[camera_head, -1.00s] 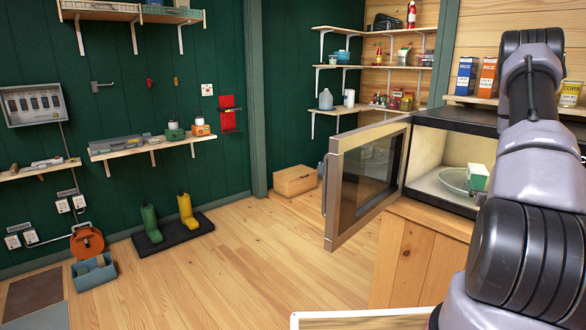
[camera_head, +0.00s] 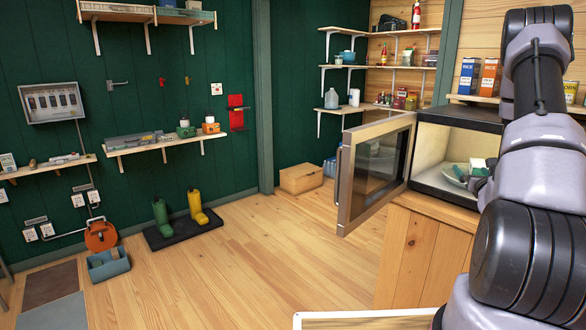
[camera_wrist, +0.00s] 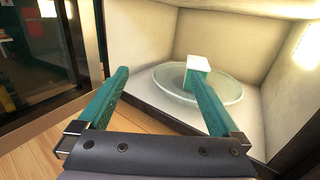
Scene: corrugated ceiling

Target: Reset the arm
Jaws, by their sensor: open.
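My gripper (camera_wrist: 160,92) is open and empty in the wrist view, its two teal fingers spread apart at the front of the open microwave. In the head view my arm fills the right side, and part of my gripper (camera_head: 479,168) shows at the microwave's mouth. A small white and green box (camera_wrist: 198,66) sits on the round glass plate (camera_wrist: 165,82) inside the microwave. The right finger overlaps the lower part of the box in the wrist view; I cannot tell if they touch. The microwave (camera_head: 455,122) has its door (camera_head: 345,190) swung wide open to the left.
The microwave stands on a wooden cabinet (camera_head: 405,255). Shelves with boxes and bottles are on the walls behind. The wooden floor (camera_head: 260,255) left of the door is clear. Boots (camera_head: 160,215) on a dark mat and a grey bin (camera_head: 108,264) are farther left.

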